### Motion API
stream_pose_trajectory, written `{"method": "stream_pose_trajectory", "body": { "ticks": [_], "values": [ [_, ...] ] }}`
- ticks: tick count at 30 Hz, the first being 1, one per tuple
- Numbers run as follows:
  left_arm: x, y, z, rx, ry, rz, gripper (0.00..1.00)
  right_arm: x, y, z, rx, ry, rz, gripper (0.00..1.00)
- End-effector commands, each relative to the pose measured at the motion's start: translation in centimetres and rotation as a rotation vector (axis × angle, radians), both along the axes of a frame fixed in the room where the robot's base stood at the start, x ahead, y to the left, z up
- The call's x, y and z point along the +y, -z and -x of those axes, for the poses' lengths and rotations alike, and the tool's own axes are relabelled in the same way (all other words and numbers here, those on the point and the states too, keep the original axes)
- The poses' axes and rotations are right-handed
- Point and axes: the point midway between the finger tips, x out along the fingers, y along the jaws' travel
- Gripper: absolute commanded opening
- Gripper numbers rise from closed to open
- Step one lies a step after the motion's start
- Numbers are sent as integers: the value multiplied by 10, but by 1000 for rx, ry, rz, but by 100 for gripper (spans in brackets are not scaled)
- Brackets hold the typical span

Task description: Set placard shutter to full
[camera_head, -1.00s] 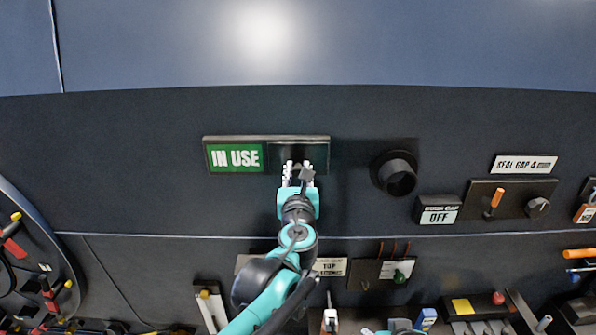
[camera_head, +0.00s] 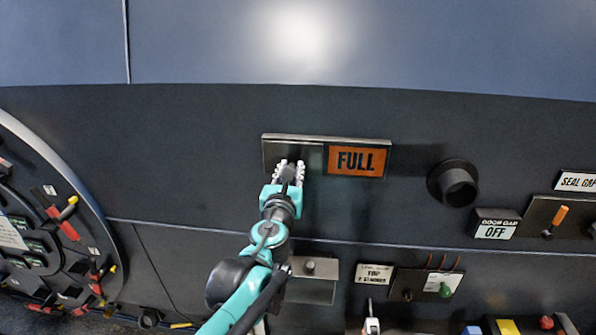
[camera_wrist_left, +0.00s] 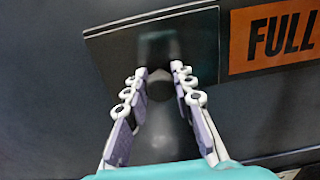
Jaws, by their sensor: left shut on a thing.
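The placard (camera_head: 357,161) on the dark wall reads FULL in black on orange. Its sliding shutter (camera_head: 292,147) is a dark plate that covers the left half of the frame. My left gripper (camera_head: 288,170) is at the lower middle of the shutter. In the left wrist view, its fingers (camera_wrist_left: 160,85) are shut on the dark shutter knob (camera_wrist_left: 182,90), one on each side. The orange FULL panel (camera_wrist_left: 285,37) shows to the right there. The left half of the placard is hidden behind the shutter. My right gripper is not in view.
A round dark pipe stub (camera_head: 456,184) sticks out to the right of the placard. An odor cap unit (camera_head: 496,227) marked OFF is further right. Below are a panel with a green knob (camera_head: 445,289) and a TOP label (camera_head: 373,273). A round panel (camera_head: 45,230) stands at the left.

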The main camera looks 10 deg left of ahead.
Motion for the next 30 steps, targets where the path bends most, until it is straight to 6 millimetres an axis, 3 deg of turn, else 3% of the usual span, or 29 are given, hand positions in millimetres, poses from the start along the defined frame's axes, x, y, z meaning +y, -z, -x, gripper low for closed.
{"method": "stream_pose_trajectory", "body": {
  "ticks": [1, 9, 10, 12, 23, 30],
  "values": [
    [7, 1, 0, 0, -17, -1, 0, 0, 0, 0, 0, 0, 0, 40],
    [7, 1, 0, 0, -16, -1, 0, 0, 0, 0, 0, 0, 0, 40],
    [7, 1, 0, 0, -16, -1, 32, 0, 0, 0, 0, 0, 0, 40],
    [6, 1, 0, 0, -16, -1, 46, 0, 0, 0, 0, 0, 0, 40],
    [5, 0, 4, 0, -12, -1, 46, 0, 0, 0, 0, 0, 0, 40],
    [5, 0, 41, 0, -11, 0, 46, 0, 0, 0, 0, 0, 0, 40]
  ]
}}
